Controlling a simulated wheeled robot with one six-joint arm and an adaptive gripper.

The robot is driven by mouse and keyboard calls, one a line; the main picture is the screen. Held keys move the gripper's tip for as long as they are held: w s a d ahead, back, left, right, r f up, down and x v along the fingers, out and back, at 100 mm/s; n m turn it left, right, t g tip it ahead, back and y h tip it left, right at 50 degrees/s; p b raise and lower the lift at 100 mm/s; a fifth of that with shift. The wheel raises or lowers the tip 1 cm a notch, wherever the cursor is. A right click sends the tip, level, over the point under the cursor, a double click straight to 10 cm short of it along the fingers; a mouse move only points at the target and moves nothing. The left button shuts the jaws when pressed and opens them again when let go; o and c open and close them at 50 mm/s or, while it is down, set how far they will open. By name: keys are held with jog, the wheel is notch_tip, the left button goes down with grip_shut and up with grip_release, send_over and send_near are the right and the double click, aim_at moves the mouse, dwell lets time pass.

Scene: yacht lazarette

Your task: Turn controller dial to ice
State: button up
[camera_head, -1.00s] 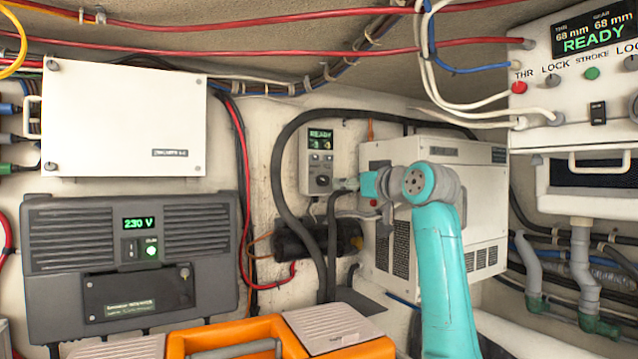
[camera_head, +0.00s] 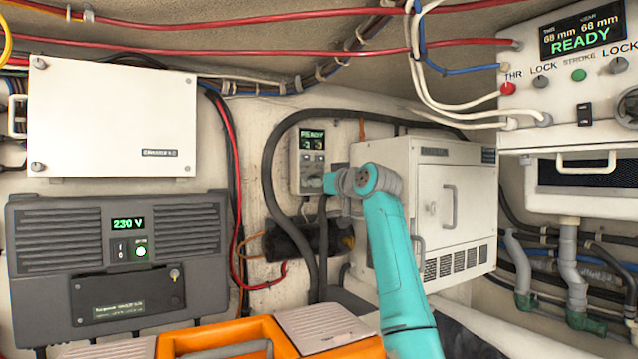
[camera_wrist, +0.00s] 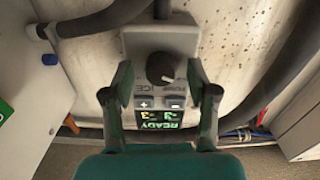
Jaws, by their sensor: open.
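The controller (camera_head: 312,140) is a small grey box on the back wall with a lit green READY display. In the wrist view it appears upside down, with its black dial (camera_wrist: 160,67) in the upper middle. A white mark on the dial points to the picture's lower right; the letters ICE show at its lower left. My gripper (camera_wrist: 159,76) is open, one finger on each side of the controller's face. I cannot tell whether either finger touches it. In the head view my gripper (camera_head: 330,183) is in front of the controller's lower part and hides the dial.
A white cabinet (camera_head: 424,185) with a handled door stands right of the controller. A thick black hose (camera_head: 271,170) loops around the controller. A grey inverter (camera_head: 118,255) is at left, an orange case (camera_head: 215,338) below, and a white READY panel (camera_head: 560,95) at upper right.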

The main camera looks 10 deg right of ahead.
grip_shut()
jog(key=shift+m, duration=0.4)
jog(key=shift+a+r+m, duration=0.1)
jog(key=shift+m, duration=8.3)
